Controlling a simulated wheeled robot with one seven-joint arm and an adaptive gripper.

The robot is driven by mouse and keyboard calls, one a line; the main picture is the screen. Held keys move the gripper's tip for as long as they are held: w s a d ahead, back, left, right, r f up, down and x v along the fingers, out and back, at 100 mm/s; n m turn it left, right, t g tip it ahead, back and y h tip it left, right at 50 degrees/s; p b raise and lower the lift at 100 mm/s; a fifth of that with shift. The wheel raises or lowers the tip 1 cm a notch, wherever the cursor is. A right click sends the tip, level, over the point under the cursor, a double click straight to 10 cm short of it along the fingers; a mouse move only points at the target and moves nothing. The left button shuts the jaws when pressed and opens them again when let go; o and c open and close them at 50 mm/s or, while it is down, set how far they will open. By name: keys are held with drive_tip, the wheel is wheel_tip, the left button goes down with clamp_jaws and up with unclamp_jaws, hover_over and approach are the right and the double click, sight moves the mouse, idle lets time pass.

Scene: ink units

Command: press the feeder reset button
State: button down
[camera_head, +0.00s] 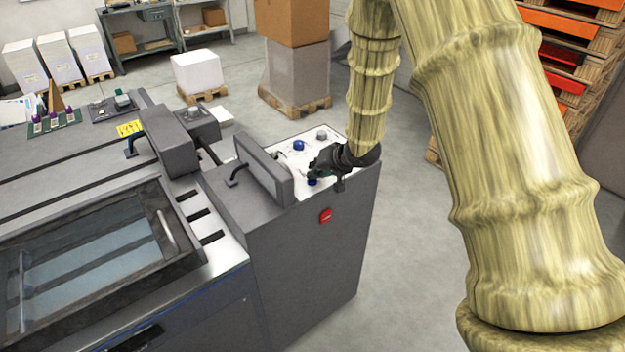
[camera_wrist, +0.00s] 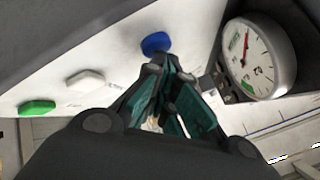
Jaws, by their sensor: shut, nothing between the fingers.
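A white control panel (camera_head: 287,165) tops the grey machine cabinet. My gripper (camera_head: 314,172) is low over this panel, shut and empty. In the wrist view, my gripper's green-padded fingers (camera_wrist: 168,73) point toward a round blue button (camera_wrist: 155,43), with the tips just below it in the picture. I cannot tell whether they touch it. A white button (camera_wrist: 85,79) and a green button (camera_wrist: 37,107) sit in a row to its left. In the head view, one blue button (camera_head: 299,145) and another blue one (camera_head: 312,182) show. The labels are too small to read, so I cannot tell which is the feeder reset.
A round dial gauge (camera_wrist: 258,58) stands close to the right of the fingers. A raised grey plate (camera_head: 264,170) borders the panel on the left. A red switch (camera_head: 325,216) is on the cabinet's front. Open floor (camera_head: 405,200) lies right of the cabinet.

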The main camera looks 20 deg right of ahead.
drive_tip(key=shift+r, duration=0.1)
idle(0.5)
drive_tip(key=shift+r+p, duration=0.7)
drive_tip(key=shift+p, duration=0.35)
wheel_tip(320, 180, up, 5)
drive_tip(key=p, duration=0.5)
idle(0.5)
